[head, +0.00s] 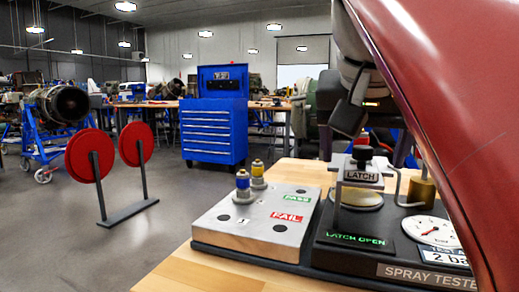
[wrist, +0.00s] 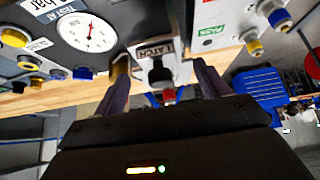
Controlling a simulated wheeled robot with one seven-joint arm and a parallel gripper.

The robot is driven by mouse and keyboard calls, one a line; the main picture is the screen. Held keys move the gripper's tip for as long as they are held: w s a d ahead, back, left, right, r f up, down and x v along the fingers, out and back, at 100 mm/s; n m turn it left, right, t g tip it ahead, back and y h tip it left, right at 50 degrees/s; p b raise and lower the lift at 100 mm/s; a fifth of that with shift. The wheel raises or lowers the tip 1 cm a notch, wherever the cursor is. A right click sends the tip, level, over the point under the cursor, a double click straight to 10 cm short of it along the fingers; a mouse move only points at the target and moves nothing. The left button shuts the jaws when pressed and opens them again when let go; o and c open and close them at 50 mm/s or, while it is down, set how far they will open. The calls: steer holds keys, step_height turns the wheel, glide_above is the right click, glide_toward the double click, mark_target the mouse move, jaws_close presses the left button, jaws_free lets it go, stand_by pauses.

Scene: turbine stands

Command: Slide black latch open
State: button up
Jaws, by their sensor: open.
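The black latch knob (head: 362,153) sits on top of a metal bracket with a LATCH label (head: 361,176), on the dark spray tester (head: 325,254) at the right of the head view. The green display (head: 356,240) reads LATCH OPEN. In the wrist view, the black knob (wrist: 160,76) shows between the two fingers, in front of the LATCH label (wrist: 154,51). My gripper (wrist: 160,66) is open, one finger on each side of the knob. I cannot tell whether either finger touches it. My arm hides part of the tester's right side.
A grey plate (head: 255,222) with PASS and FAIL labels and two fittings lies left of the tester. A pressure gauge (head: 433,231) and a brass part (head: 422,191) are right of the latch. A red-wheeled stand (head: 125,214) and blue tool chest (head: 213,130) stand on the floor beyond.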

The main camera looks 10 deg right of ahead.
mark_target(363, 147)
steer(key=shift+r+p, duration=1.35)
steer(key=shift+r, duration=2.1)
